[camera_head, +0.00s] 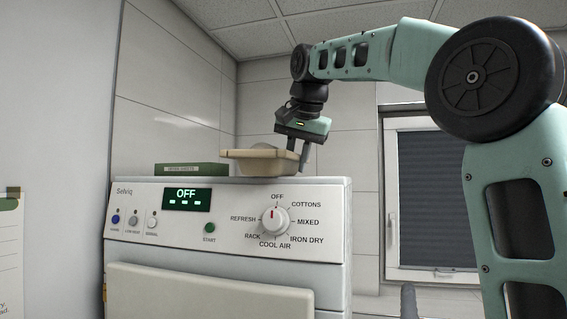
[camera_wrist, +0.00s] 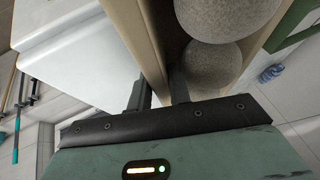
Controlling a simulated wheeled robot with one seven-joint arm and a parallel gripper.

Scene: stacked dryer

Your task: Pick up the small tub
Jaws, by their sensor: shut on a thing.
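The small tub (camera_head: 262,166) is beige and shallow, at the top right of the dryer in the head view. Whether its base touches the dryer top is hard to tell. My gripper (camera_head: 297,154) is at its right end, pointing down. In the wrist view the gripper (camera_wrist: 160,92) is shut on the tub's wall (camera_wrist: 132,32), with one finger on each side. Grey speckled balls (camera_wrist: 208,66) lie inside the tub. The far part of the tub is cut off in the wrist view.
A green box (camera_head: 191,169) lies on the dryer top, left of the tub. The dryer's control panel (camera_head: 230,222) with dial and buttons is below. A tiled wall is behind, and a window with a dark blind (camera_head: 431,195) is at right.

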